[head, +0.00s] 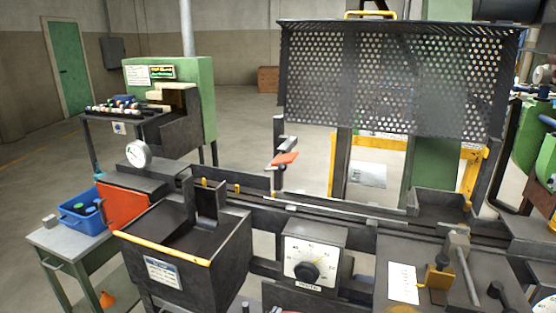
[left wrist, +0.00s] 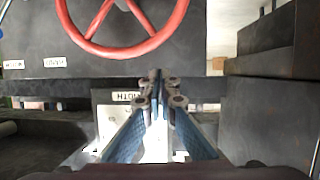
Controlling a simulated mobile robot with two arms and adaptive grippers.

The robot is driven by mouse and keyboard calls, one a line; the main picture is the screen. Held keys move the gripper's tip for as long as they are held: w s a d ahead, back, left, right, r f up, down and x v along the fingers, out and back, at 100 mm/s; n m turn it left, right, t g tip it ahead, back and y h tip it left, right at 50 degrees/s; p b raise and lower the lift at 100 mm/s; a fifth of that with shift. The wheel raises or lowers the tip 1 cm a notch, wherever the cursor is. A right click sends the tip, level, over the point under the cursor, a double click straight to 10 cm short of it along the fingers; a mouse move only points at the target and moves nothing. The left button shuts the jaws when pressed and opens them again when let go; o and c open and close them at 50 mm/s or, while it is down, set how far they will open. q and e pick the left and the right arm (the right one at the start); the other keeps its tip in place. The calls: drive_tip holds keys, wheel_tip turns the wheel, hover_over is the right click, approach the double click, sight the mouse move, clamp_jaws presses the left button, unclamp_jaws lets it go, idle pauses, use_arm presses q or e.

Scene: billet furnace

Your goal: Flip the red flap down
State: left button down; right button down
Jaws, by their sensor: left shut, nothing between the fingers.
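Two red-orange pieces show in the head view, and I cannot tell for certain which is the flap. One is a small red-orange plate (head: 285,158) on a dark upright post behind the rail. The other is a larger red-orange panel (head: 123,206) on the left end of the dark machine, beside the open-topped box. My left gripper (left wrist: 158,78) shows only in the left wrist view. Its blue-grey fingers are together and empty, pointing at the dark machine body below a red handwheel (left wrist: 130,48). Neither red-orange piece is recognisable there. My right gripper is in neither view.
A dark open-topped box (head: 190,245) with a yellow edge stands front left. A dial box (head: 313,257) is at front centre. A perforated guard (head: 395,75) rises behind the rail. A blue bin (head: 80,219) stands on a side table. A dark block (left wrist: 270,110) lies right of my fingers.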

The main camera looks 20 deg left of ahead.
use_arm(q)
drive_tip(key=w+a+r+n+t, duration=0.1)
drive_tip(key=w+r+t, duration=0.1)
drive_tip(key=r, duration=1)
drive_tip(key=w+a+r+n+t+y+p, duration=0.1)
drive_tip(key=r+t, duration=0.3)
drive_tip(key=r, duration=0.8)
drive_tip(key=w+a+r+t+y, duration=0.1)
drive_tip(key=r+t, duration=0.3)
drive_tip(key=r, duration=0.9)
drive_tip(key=shift+w+a+n, duration=0.4)
drive_tip(key=shift+w+a, duration=0.05)
drive_tip(key=shift+w, duration=0.45)
drive_tip(key=p+x, duration=0.4)
drive_tip(key=x, duration=0.6)
drive_tip(key=shift+w+d+f, duration=0.15)
drive_tip(key=shift+w+f, duration=0.05)
drive_tip(key=shift+f, duration=0.85)
drive_tip(key=shift+w+d+f, duration=0.1)
drive_tip(key=shift+w+f, duration=0.05)
drive_tip(key=shift+f, duration=0.85)
